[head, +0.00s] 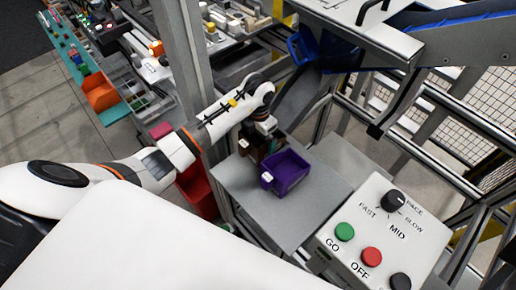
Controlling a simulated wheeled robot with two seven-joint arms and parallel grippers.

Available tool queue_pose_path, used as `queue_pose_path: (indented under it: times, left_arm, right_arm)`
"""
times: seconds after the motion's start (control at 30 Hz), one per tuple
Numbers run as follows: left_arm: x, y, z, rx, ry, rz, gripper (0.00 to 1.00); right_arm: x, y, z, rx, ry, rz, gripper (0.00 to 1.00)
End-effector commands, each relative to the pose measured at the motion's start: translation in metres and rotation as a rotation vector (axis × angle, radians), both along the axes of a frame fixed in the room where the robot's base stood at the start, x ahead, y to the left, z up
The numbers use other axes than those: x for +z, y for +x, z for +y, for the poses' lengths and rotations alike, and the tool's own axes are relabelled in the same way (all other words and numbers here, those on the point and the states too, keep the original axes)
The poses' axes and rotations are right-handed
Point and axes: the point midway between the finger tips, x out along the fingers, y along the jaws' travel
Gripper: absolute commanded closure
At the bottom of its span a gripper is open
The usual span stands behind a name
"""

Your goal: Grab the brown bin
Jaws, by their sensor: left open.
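A brown bin (257,152) stands on the grey table, partly hidden by my left gripper and by the purple bin. A small pale label shows on its left end. My left gripper (267,131) is open and right over the brown bin, pointing down; I cannot tell whether its fingers touch the bin. The purple bin (288,172) sits close in front of the brown one, to its lower right. My right gripper is not in view.
The grey table (285,217) is clear in front of the purple bin. A control box (375,235) with buttons and a dial stands at the lower right. A blue bin (301,46) is on the chute behind. A metal post (184,60) rises close to my left arm.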

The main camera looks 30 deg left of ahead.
Motion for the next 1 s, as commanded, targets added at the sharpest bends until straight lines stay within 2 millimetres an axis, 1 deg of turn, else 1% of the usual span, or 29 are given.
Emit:
queue_pose_path:
  times: [0.03,0.13,0.23,0.43,0.47,0.7,0.73,1.0]
  left_arm:
    - [-0.015,0.000,-0.002,0.000,-0.003,0.002,0.00]
    - [-0.025,-0.001,-0.001,0.000,-0.001,0.001,0.00]
    - [-0.027,0.000,-0.001,0.000,-0.001,0.000,0.00]
    - [-0.025,0.000,-0.001,-0.001,0.000,0.000,0.00]
    - [-0.025,0.000,-0.001,-0.001,0.000,0.000,0.02]
    - [-0.025,0.000,-0.001,-0.001,0.000,0.000,0.41]
    - [-0.025,0.000,-0.001,-0.001,0.000,-0.001,0.44]
    - [-0.025,0.000,0.000,-0.001,-0.001,-0.002,0.44]
  right_arm:
    - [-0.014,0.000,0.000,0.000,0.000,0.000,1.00]
    - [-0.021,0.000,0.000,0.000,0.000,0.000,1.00]
    - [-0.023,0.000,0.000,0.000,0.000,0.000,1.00]
    - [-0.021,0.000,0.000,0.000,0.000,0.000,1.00]
    - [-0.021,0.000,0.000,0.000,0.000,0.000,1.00]
    - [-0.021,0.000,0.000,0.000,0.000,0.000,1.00]
    - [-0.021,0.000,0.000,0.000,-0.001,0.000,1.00]
    - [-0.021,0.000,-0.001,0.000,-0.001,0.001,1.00]
